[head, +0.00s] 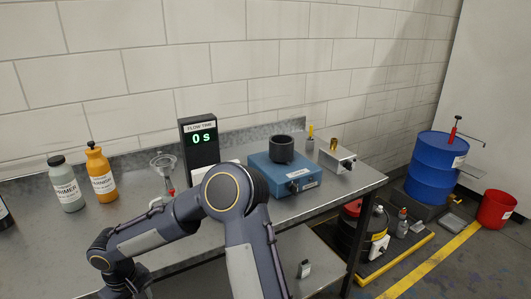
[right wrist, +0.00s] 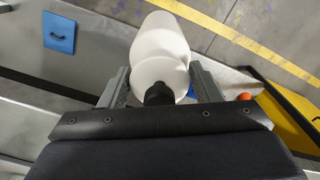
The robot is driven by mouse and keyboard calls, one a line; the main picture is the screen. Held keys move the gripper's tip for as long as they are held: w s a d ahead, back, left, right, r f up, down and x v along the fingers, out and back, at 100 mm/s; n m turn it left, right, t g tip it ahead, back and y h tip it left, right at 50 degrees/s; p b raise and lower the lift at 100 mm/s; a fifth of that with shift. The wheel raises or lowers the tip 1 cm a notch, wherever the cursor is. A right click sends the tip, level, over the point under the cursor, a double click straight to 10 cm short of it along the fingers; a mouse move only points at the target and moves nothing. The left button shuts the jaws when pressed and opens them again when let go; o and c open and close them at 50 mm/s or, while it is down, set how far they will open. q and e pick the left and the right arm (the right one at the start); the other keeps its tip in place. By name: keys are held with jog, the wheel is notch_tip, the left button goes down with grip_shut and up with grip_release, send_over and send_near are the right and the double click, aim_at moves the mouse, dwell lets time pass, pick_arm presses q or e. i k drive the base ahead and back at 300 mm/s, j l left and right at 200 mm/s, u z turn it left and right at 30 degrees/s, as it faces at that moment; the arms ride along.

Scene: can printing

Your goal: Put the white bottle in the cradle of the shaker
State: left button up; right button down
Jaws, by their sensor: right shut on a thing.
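The white bottle (right wrist: 161,48) with a dark cap (right wrist: 158,94) is held between the two fingers of my right gripper (right wrist: 160,82) in the right wrist view. The fingers press on its sides. In the head view the bottle cannot be seen. My right arm crosses the foreground there, its wrist low at the bottom left and its gripper out of frame. The shaker (head: 287,176) is a blue box on the metal bench, with a dark round cradle (head: 281,149) on top that looks empty. My left gripper is not in view.
On the bench stand a grey primer bottle (head: 67,186), an orange bottle (head: 101,176), a funnel stand (head: 164,166), a flow time display (head: 201,142) and a small metal box (head: 337,157).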

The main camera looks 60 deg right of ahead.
aim_at(281, 155)
jog(key=k+l, duration=0.15)
jog(key=l, duration=0.2)
jog(key=k+l+z, duration=0.1)
jog(key=l, duration=0.3)
jog(key=k+l, duration=0.25)
jog(key=l, duration=0.15)
jog(key=k+l+z, duration=0.1)
jog(key=l, duration=0.25)
jog(key=k+l, duration=0.15)
jog(key=l, duration=0.25)
jog(key=k+z, duration=0.05)
